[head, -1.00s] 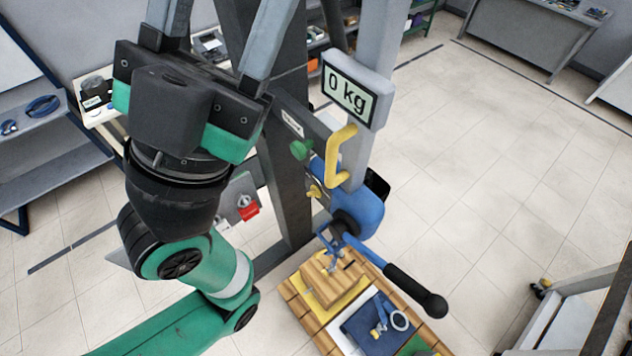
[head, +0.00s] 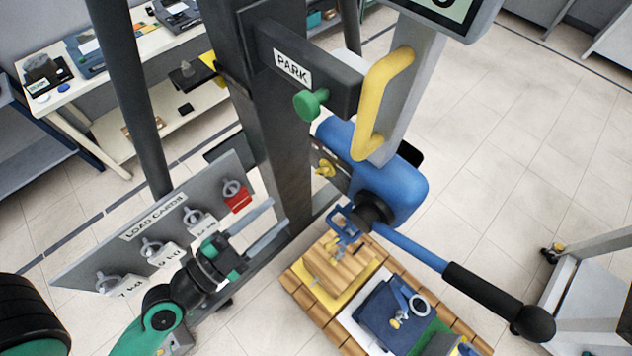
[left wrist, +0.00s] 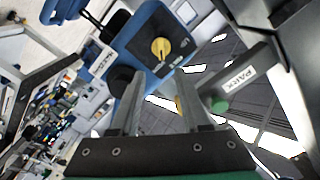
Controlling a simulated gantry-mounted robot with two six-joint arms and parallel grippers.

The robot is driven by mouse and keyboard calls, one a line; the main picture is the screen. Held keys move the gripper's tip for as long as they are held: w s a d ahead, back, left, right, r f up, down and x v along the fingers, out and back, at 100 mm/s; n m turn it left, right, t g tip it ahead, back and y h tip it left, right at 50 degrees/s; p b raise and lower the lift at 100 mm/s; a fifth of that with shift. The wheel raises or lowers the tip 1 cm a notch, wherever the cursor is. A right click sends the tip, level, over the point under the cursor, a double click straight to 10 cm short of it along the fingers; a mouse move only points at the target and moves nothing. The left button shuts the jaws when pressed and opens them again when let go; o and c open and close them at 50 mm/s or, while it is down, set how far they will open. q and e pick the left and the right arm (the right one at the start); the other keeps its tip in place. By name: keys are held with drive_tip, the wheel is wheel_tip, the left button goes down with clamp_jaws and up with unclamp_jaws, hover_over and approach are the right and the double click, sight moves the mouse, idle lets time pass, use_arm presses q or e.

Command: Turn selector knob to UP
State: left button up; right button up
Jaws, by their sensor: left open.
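My right gripper is not in view.
A beam labelled PARK (head: 292,66) with a green knob (head: 310,103) juts out above the yellow knob. A yellow handle (head: 384,100) stands beside it. The load card board (head: 165,225) is close to my left arm. A blue lever (head: 412,248) extends right.

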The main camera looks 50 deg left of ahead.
use_arm(q)
drive_tip(key=p, duration=0.4)
approach(320, 174)
drive_tip(key=w, duration=0.7)
drive_tip(key=shift+w+a+r, duration=0.1)
drive_tip(key=shift+w+a, duration=0.05)
drive_tip(key=shift+a, duration=0.05)
drive_tip(key=shift+w+p, duration=0.3)
drive_tip(key=shift+w, duration=0.15)
clamp_jaws()
